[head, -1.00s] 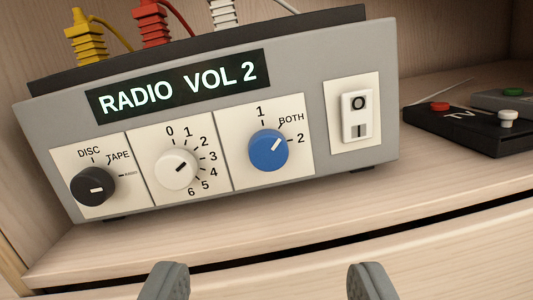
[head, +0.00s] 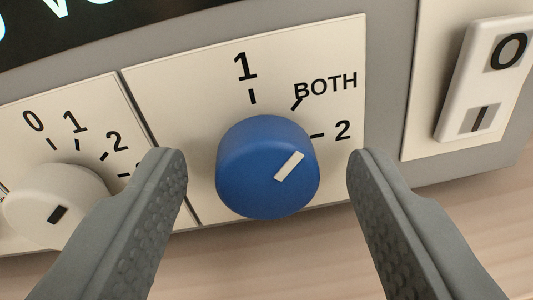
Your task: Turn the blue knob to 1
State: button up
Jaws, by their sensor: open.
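The blue knob (head: 255,178) is on a cream panel (head: 190,80) marked 1 at the top, BOTH at the upper right and 2 at the right. Its white pointer line is tilted up and to the right, toward BOTH. My gripper (head: 265,168) is open, with one grey finger on each side of the knob. Gaps show between the fingers and the knob, and neither finger appears to touch it.
A white knob (head: 55,203) with a number scale is close to the left finger. A white rocker switch (head: 486,78) is on the panel at the right. The wooden shelf (head: 300,250) lies below the device.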

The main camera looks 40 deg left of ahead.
jog(key=c, duration=1)
jog(key=shift+o, duration=0.2)
jog(key=shift+n, duration=0.3)
jog(key=n, duration=0.4)
jog(key=shift+n+y, duration=0.3)
jog(key=shift+n, duration=1.9)
jog(key=shift+f, duration=0.1)
jog(key=o, duration=1)
jog(key=shift+c, duration=0.2)
